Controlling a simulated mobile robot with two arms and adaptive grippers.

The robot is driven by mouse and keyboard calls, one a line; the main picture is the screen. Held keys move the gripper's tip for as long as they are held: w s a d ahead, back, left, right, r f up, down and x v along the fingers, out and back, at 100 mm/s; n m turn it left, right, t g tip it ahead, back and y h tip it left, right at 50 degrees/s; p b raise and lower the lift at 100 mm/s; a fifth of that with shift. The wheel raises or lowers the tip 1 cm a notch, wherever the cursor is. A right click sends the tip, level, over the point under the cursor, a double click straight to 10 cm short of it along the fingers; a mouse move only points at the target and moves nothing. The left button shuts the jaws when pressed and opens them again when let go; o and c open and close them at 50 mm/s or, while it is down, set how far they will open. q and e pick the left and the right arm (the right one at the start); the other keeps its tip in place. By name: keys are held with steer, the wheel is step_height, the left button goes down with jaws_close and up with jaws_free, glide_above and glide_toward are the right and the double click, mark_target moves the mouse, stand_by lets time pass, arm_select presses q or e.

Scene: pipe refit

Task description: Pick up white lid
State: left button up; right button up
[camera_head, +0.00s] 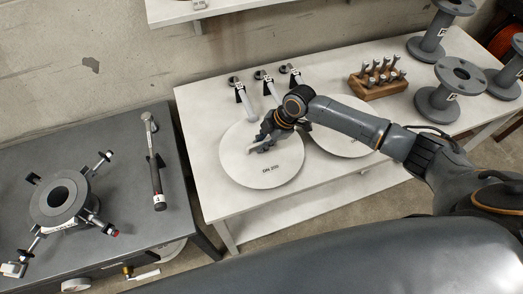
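Two flat round white lids lie on the white table (215,205). The left white lid (275,175) has dark print near its front edge. The right white lid (350,142) lies close beside it, partly covered by my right arm. My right gripper (262,147) is over the upper part of the left lid, with its fingers pointing left and down. Its fingers look spread, but whether they touch the lid is hard to tell. My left gripper is not in view.
Several tools stand behind the lids, near the wooden block (372,88) of bolts. Grey flanged spools (442,95) stand at the right. A shelf (205,10) overhangs at the top.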

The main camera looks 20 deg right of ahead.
jaws_close()
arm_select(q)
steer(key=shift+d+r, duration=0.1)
arm_select(e)
steer(key=shift+r, duration=0.1)
stand_by(0.3)
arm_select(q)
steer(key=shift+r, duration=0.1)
